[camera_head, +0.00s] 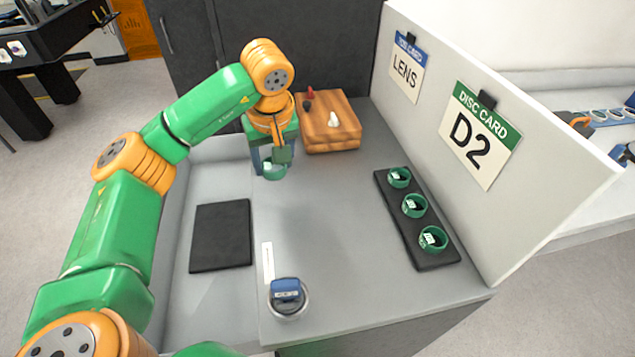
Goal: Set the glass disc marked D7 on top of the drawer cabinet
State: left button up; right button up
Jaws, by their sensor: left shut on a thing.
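My left gripper (272,158) points down over the back left of the grey bench and is shut on a green-rimmed disc (274,172). A pale label shows on the disc, but its mark is too small to read. Three similar green-rimmed discs sit in a black rack (449,255) at the right: a far one (399,177), a middle one (414,206) and a near one (433,239). Their marks are also unreadable. A low wooden box (333,140), just right of the gripper, may be the drawer cabinet; I cannot see drawers clearly. My right gripper is not in view.
A black mat (221,236) lies left, and a round blue-topped device (287,297) stands in front. The bench middle is clear.

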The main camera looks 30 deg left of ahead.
pick_arm(q)
jog(key=p, duration=0.2)
send_over(309, 202)
jog(key=s, duration=0.1)
notch_tip(309, 202, down, 5)
jog(key=shift+s+r, duration=0.15)
jog(key=shift+r, duration=0.05)
jog(key=f, duration=0.1)
jog(key=f+p, duration=0.1)
jog(key=f, duration=0.2)
jog(key=shift+w+d+p, duration=0.3)
jog(key=shift+w+d, duration=0.05)
jog(key=shift+w, duration=0.05)
jog(key=shift+f, duration=0.4)
jog(key=shift+s, duration=0.1)
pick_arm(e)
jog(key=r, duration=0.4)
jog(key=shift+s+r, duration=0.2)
pick_arm(q)
jog(key=shift+f, duration=0.1)
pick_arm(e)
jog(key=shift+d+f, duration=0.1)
pick_arm(q)
jog(key=o, duration=0.9)
jog(key=shift+f+b, duration=0.15)
jog(key=shift+b, duration=0.2)
jog(key=o, duration=0.5)
jog(key=shift+c, duration=0.2)
